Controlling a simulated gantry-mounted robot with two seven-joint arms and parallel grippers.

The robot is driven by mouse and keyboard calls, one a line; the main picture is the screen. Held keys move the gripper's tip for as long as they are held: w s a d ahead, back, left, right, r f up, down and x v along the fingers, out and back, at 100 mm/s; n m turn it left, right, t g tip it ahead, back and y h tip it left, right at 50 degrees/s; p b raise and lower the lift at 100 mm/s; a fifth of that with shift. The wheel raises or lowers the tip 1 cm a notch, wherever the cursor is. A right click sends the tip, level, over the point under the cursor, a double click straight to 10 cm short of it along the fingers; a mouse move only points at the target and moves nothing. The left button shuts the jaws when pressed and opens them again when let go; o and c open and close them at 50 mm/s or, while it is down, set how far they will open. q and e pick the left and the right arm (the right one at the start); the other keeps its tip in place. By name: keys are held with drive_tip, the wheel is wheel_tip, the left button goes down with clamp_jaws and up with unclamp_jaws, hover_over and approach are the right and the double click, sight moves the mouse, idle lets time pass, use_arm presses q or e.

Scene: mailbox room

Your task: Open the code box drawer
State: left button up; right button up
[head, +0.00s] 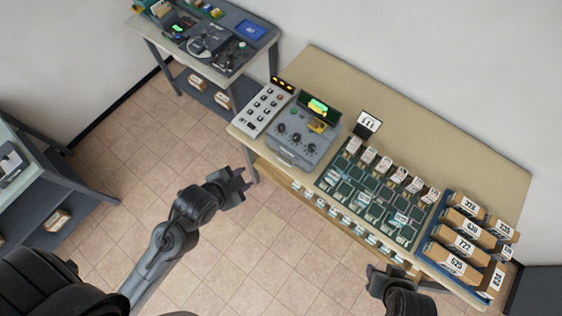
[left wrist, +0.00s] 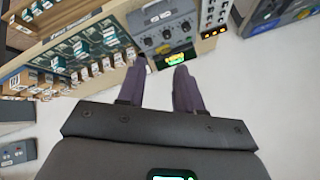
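The code box (head: 303,132) is a grey unit with dark knobs and a lit green display, standing on the left part of the long beige table. A handle-like bar runs along its lower front, and its drawer looks shut. The box also shows in the left wrist view (left wrist: 165,35), upper middle, beyond my fingers. My left gripper (head: 243,180) is open and empty, over the floor in front of the table, apart from the box. Its two spread fingers show in the left wrist view (left wrist: 160,85). My right gripper (head: 384,272) is near the table's front edge, its fingers partly hidden.
A white keypad panel (head: 264,109) stands left of the code box. To its right are a tray of green compartments (head: 372,205) and a blue tray (head: 433,238) of numbered boxes. A side table (head: 235,58) stands at the back left. The tiled floor between is clear.

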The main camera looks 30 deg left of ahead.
use_arm(q)
drive_tip(key=w+f+m+t+h+b, duration=0.1)
drive_tip(key=w+f+m+t+b, duration=0.2)
drive_tip(key=f+b, duration=0.8)
drive_tip(key=w+f+m+t+h+b, duration=0.15)
drive_tip(key=w+f+m+b, duration=0.3)
drive_tip(key=f+b, duration=0.65)
drive_tip(key=w+f+m+t+b, duration=0.3)
drive_tip(key=f+m+b, duration=0.35)
drive_tip(key=b, duration=0.75)
drive_tip(key=w+f, duration=0.1)
drive_tip(key=w, duration=0.2)
drive_tip(key=w+d+f+n+b, duration=0.1)
drive_tip(key=w, duration=0.2)
drive_tip(key=w+f+n, duration=0.1)
drive_tip(key=w+f, duration=0.1)
drive_tip(key=w, duration=0.2)
drive_tip(key=shift+d+b, duration=0.35)
drive_tip(key=shift+b, duration=0.05)
drive_tip(key=shift+c, duration=0.4)
clamp_jaws()
